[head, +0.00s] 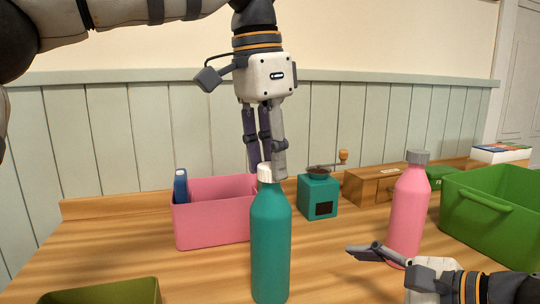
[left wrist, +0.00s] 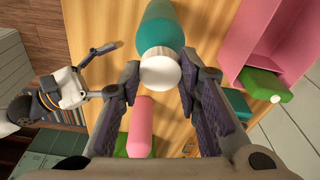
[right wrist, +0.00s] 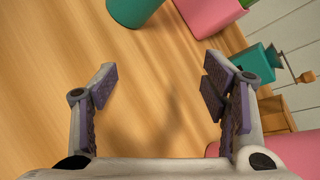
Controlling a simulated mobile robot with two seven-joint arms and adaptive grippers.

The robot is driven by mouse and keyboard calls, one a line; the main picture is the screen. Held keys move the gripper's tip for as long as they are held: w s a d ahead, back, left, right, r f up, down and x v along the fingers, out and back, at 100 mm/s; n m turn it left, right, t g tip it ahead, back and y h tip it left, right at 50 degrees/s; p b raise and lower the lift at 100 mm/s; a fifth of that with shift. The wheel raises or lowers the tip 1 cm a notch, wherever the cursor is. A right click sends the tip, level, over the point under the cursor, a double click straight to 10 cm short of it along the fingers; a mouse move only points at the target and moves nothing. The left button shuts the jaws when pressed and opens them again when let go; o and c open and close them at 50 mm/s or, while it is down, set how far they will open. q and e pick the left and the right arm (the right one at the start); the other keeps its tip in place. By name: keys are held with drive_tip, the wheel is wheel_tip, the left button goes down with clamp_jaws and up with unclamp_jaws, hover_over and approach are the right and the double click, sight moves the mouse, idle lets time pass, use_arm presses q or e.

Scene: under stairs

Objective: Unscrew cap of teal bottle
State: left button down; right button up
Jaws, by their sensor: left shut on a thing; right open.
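The teal bottle (head: 270,245) stands upright on the wooden table, with a white cap (head: 264,173) on its top. My left gripper (head: 266,160) comes down from above and is shut on the cap. In the left wrist view, the white cap (left wrist: 160,70) sits between its fingers, with the teal body (left wrist: 163,28) beyond. My right gripper (head: 365,252) is low over the table, right of the bottle. In the right wrist view its fingers (right wrist: 160,82) are apart with only bare table between them, and the lower teal bottle (right wrist: 133,10) shows at the top.
A pink bottle (head: 410,208) with a grey cap stands right, close to my right gripper. A pink bin (head: 212,228) and teal coffee grinder (head: 318,190) stand behind. A green crate (head: 495,222) is at right, a wooden box (head: 365,187) at back, and an olive container (head: 110,292) at front left.

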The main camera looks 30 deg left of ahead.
sight(287, 286)
drive_tip(key=s+a+m+g, duration=0.1)
drive_tip(key=m, duration=0.1)
drive_tip(key=s+a+m+g+y, duration=0.1)
drive_tip(key=m, duration=0.1)
drive_tip(key=shift+s+a+m+g, duration=0.3)
drive_tip(key=shift+s+m+g, duration=0.1)
drive_tip(key=shift+s+a+m+y, duration=0.25)
drive_tip(key=shift+m+y, duration=0.15)
drive_tip(key=shift+m, duration=0.1)
drive_tip(key=shift+s+a, duration=0.1)
drive_tip(key=shift+a, duration=0.2)
drive_tip(key=x, duration=0.9)
drive_tip(key=shift+a+f, duration=0.1)
drive_tip(key=shift+a, duration=0.1)
clamp_jaws()
drive_tip(key=shift+d+f, duration=0.1)
drive_tip(key=shift+f, duration=0.2)
